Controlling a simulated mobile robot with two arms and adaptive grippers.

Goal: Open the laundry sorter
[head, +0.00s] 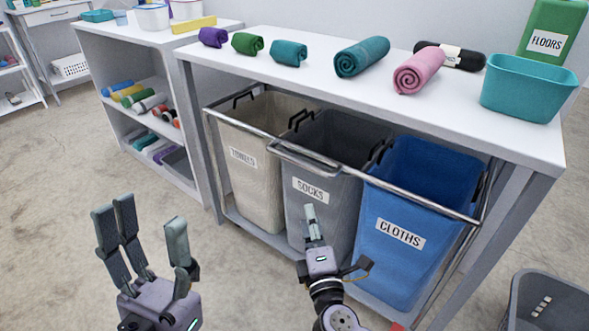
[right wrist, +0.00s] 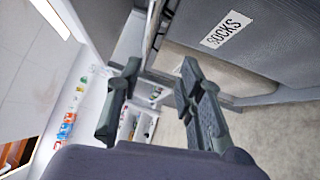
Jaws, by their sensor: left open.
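The laundry sorter stands under the white table, its metal front rail (head: 330,165) running across three bins. The beige bin (head: 262,190) reads TOWELS, the grey bin (head: 325,145) SOCKS, the blue bin (head: 425,190) CLOTHS. A bar handle (head: 300,160) juts from the rail before the grey bin. My right gripper (head: 310,222) is in front of and below the handle, over the grey bin's front. In the right wrist view my right gripper (right wrist: 161,68) has its fingers apart and nothing between them; the SOCKS label (right wrist: 227,29) shows beyond. My left gripper (head: 148,215) is open and empty, left of the sorter.
The table top (head: 300,60) carries rolled towels, a teal bin (head: 528,90) and a green FLOORS bottle (head: 552,40). A white shelf unit (head: 135,60) stands left of the sorter. A grey basket (head: 545,305) sits on the floor at lower right. Floor at left is clear.

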